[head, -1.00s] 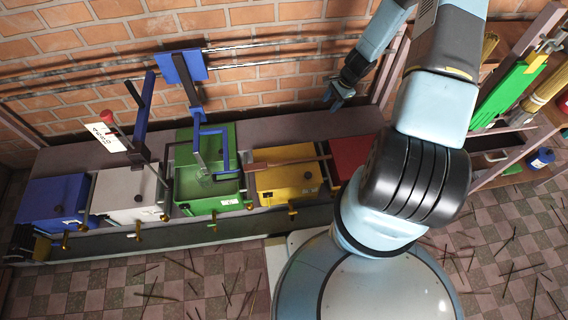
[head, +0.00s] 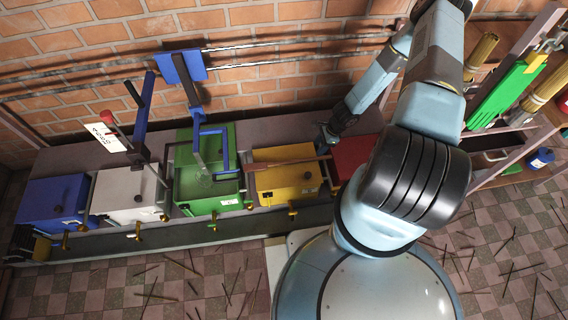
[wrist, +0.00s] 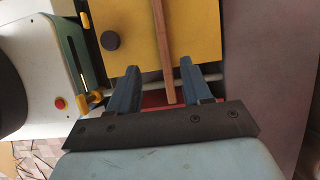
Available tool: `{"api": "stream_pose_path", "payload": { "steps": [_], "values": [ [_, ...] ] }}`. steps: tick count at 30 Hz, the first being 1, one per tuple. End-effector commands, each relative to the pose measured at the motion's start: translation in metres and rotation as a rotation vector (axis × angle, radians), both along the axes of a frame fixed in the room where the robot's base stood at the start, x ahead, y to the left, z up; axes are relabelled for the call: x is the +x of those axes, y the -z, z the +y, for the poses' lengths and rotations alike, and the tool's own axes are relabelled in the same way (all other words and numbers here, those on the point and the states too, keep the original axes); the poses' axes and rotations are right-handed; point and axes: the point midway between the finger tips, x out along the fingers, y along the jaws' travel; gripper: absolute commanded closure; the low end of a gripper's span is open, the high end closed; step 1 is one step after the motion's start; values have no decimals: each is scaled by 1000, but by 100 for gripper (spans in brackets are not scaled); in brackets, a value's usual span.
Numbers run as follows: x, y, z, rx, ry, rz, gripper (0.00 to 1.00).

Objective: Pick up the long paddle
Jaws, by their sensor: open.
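The long paddle (head: 287,162) is a thin brown wooden bar lying across the top of the yellow box (head: 268,183). Its left end reaches towards the green box and its right end towards the red box. In the wrist view the paddle (wrist: 163,45) runs down the picture, and its near end shows between my fingers. My gripper (wrist: 158,66) is open and empty, with one finger on each side of the paddle's line. In the head view my gripper (head: 325,138) is just behind the paddle's right end. I cannot tell its height above the paddle.
The green box (head: 208,187) with a blue handle (head: 225,150) is left of the yellow box, and the red box (head: 352,155) is right. White (head: 125,192) and blue (head: 52,200) boxes stand farther left. Metal rails run along the brick wall behind.

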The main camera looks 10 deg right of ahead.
Motion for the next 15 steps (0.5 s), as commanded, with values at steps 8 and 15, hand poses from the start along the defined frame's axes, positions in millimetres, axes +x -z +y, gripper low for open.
{"api": "stream_pose_path", "payload": {
  "steps": [8, 15],
  "values": [
    [0, 34, 15, 1, 0, 1, 51],
    [1, 45, 19, 0, 0, 0, 51]
  ]
}}
